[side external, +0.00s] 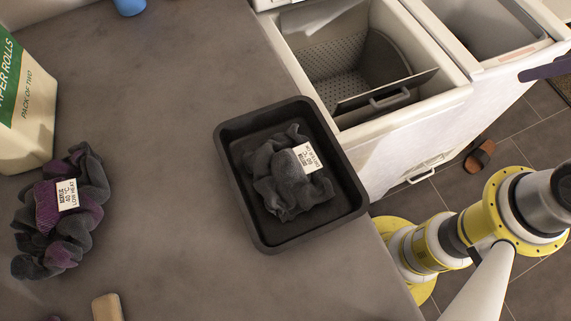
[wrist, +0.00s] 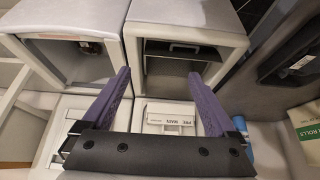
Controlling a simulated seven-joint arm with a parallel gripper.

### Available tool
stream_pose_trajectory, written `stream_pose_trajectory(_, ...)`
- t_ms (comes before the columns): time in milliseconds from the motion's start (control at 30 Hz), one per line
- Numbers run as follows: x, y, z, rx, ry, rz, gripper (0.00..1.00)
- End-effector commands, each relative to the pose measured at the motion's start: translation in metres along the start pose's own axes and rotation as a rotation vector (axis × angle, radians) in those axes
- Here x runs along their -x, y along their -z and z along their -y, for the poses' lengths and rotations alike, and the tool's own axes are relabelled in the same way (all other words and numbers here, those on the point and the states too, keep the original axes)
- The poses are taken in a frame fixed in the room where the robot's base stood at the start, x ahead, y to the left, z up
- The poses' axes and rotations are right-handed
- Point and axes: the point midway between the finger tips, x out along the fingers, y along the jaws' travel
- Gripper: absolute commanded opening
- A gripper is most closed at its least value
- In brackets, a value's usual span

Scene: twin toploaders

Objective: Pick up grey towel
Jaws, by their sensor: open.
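A crumpled dark grey towel (side external: 280,184) with a white printed label lies in a black tray (side external: 232,200) on the grey counter, in the side external view. In the wrist view, a dark bundle with a white label (wrist: 300,62) lies in the black tray at the right edge, partly cut off. My gripper (wrist: 158,74) is open and empty, its purple fingers wide apart in front of the two machines. In the side external view only a purple finger (side external: 546,70) shows at the right edge, well away from the tray.
A second bundle, purple and grey (side external: 85,205) with a label, lies on the counter at left. A paper rolls pack (side external: 27,105) stands behind it. Two open top-loading machines (side external: 365,60) adjoin the counter. A tan block (side external: 107,307) lies near the front.

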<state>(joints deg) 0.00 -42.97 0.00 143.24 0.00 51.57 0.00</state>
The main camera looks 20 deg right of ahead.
Motion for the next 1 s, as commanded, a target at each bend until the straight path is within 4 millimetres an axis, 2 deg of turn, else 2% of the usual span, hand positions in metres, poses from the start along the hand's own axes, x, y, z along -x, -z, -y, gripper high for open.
stream_pose_trajectory(267, 0.000, 0.000, 0.000, 0.003, 0.000, 0.000, 0.95)
stream_pose_trajectory(400, 0.000, -0.001, 0.001, 0.066, 0.004, 0.003, 0.95)
stream_pose_trajectory(467, 0.005, 0.006, 0.003, 0.121, 0.013, -0.011, 0.95)
stream_pose_trajectory(567, 0.017, 0.030, 0.012, 0.249, 0.045, -0.037, 0.95)
stream_pose_trajectory(667, 0.024, 0.061, 0.033, 0.427, 0.111, -0.046, 0.95)
stream_pose_trajectory(767, 0.026, 0.091, 0.065, 0.615, 0.196, -0.050, 0.95)
stream_pose_trajectory(867, 0.024, 0.118, 0.110, 0.823, 0.300, -0.050, 0.95)
stream_pose_trajectory(967, 0.016, 0.135, 0.172, 1.040, 0.421, -0.046, 0.95)
stream_pose_trajectory(1000, 0.013, 0.137, 0.198, 1.117, 0.469, -0.041, 0.95)
